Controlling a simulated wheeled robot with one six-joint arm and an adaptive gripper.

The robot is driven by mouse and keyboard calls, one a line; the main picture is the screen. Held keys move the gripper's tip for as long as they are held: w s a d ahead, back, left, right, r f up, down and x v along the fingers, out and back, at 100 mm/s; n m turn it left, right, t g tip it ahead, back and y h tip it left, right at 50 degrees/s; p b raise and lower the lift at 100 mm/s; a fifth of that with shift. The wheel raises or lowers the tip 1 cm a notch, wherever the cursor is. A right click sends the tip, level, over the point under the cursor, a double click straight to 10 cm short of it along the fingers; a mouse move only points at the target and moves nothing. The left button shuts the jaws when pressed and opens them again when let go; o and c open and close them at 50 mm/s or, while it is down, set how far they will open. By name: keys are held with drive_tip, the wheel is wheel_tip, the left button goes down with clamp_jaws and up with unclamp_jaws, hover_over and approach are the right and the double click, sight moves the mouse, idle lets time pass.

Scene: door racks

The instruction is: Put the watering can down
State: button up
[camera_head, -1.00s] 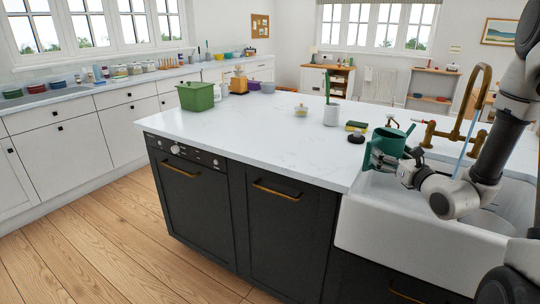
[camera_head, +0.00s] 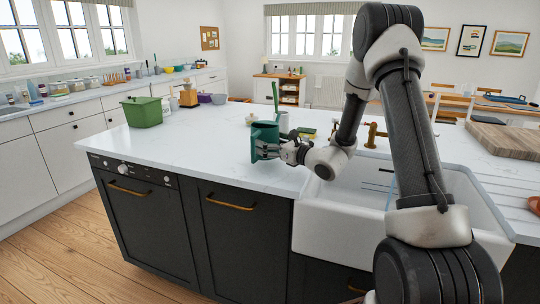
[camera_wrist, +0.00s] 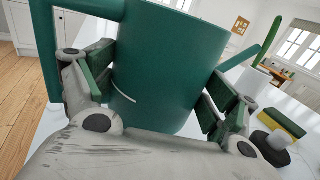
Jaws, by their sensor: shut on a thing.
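The dark green watering can (camera_head: 265,142) is upright over the white island counter, left of the sink. My gripper (camera_head: 280,152) is shut on its body. In the wrist view the watering can (camera_wrist: 165,62) fills the middle, with my gripper's (camera_wrist: 160,95) fingers on both sides of it. Its spout reaches up to the right and its handle is at the left. Its base is partly hidden, so I cannot tell whether it touches the counter.
The white counter (camera_head: 180,150) is clear to the left, up to a green bin (camera_head: 142,112). A sponge (camera_head: 308,132) lies behind my gripper. The white sink (camera_head: 335,215) is at the right. A dark round-based brush (camera_wrist: 268,145) stands near the can.

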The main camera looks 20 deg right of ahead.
drive_tip(key=shift+d+f, duration=0.1)
drive_tip(key=shift+f, duration=1.8)
drive_tip(key=o, duration=0.9)
drive_tip(key=shift+f, duration=0.15)
